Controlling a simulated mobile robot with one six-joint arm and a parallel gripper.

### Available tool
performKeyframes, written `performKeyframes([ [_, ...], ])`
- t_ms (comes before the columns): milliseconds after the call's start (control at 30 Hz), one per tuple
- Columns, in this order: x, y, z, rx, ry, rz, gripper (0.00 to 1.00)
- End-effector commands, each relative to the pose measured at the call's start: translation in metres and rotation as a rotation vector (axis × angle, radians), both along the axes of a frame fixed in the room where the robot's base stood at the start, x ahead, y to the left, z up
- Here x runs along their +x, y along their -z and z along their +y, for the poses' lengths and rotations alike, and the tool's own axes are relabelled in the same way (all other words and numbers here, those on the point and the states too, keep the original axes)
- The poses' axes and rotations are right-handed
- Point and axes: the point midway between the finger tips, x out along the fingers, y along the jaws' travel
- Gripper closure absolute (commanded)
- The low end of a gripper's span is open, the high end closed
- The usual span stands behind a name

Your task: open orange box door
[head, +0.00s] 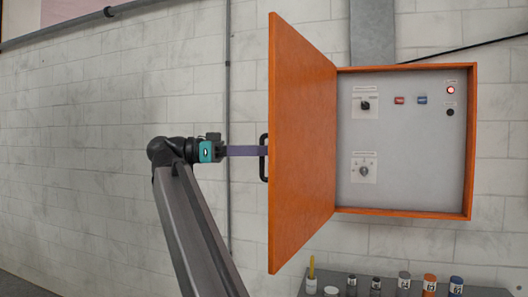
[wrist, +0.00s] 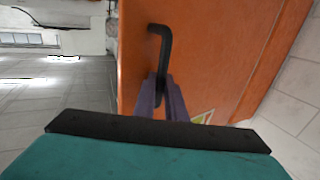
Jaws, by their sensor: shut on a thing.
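The orange box (head: 471,150) hangs on the wall with its orange door (head: 300,150) swung wide open, hinged on the left side. The door stands out from the box, and the grey panel inside shows. A black handle (head: 264,170) sits on the door's outer face. My gripper (head: 262,151) reaches it from the left, and its purple fingers are shut on the handle. In the wrist view the fingers (wrist: 165,102) close around the lower part of the black handle (wrist: 164,50), against the orange door (wrist: 215,55). The fingertips are partly hidden by the handle.
The inner panel (head: 395,187) carries knobs, buttons and a lit red lamp (head: 451,90). Below the box, a grey shelf (head: 342,278) holds several small containers, including an orange one (head: 430,283). A vertical pipe (head: 228,90) runs behind my gripper. The wall to the left is clear.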

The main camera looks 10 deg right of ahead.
Motion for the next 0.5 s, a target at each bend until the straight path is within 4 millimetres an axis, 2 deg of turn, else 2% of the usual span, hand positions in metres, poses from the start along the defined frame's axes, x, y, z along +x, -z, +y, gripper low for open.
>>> performKeyframes([
  [167, 0.0009, 0.0000, 0.0061, 0.000, -0.013, 0.001, 1.00],
  [200, 0.0009, -0.0001, 0.0070, 0.000, -0.014, 0.001, 0.84],
  [233, 0.0008, -0.0002, 0.0075, 0.000, -0.014, 0.001, 0.81],
  [500, 0.0004, -0.0006, 0.0093, -0.001, -0.017, 0.001, 0.81],
])
